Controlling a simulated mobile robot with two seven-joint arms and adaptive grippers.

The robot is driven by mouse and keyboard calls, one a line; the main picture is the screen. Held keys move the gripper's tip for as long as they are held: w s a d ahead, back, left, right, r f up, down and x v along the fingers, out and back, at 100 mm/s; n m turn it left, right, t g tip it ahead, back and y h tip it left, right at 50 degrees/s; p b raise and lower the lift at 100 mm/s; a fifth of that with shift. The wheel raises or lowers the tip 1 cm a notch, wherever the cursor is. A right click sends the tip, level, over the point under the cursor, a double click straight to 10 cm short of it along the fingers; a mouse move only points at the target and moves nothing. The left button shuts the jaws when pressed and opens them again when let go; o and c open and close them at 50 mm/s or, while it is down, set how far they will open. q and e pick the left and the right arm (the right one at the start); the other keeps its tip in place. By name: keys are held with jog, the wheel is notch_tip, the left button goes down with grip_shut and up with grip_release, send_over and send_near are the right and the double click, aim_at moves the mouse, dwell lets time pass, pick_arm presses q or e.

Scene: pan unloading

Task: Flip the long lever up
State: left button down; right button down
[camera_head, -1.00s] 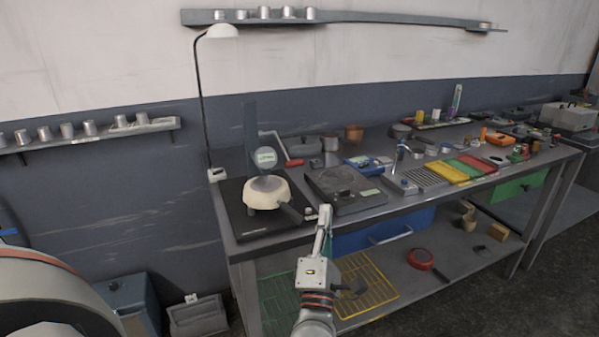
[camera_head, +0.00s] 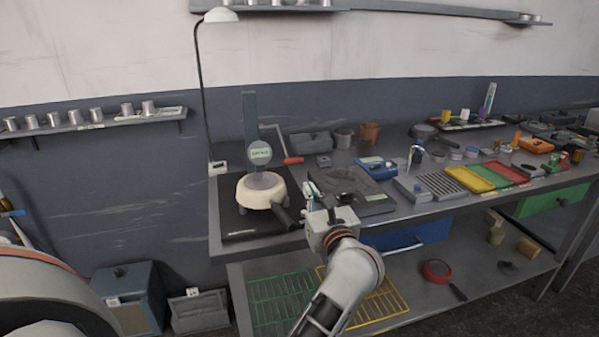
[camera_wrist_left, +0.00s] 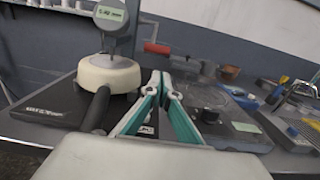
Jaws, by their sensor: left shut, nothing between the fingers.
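A thin grey lever with a red grip (camera_head: 292,160) reaches out to the right of a dark upright post (camera_head: 250,115) at the back left of the bench. The red grip also shows in the left wrist view (camera_wrist_left: 157,48), just beyond my fingertips. My left gripper (camera_head: 309,191) is above the bench near its front edge, right of the cream round pan (camera_head: 254,192). In the left wrist view the green-edged fingers (camera_wrist_left: 161,80) are together and empty, apart from the red grip. My right gripper is not in view.
The pan's dark handle (camera_head: 282,214) points toward my left gripper. A round gauge (camera_head: 260,153) hangs above the pan. A dark flat unit (camera_head: 352,184) lies right of the gripper. Colored trays (camera_head: 470,180) and tools crowd the right.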

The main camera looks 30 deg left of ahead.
pick_arm(q)
jog(key=shift+w+a, duration=0.15)
jog(key=x, duration=0.9)
jog(key=shift+w+a, duration=0.25)
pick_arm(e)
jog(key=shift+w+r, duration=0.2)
pick_arm(q)
jog(key=shift+r, duration=0.1)
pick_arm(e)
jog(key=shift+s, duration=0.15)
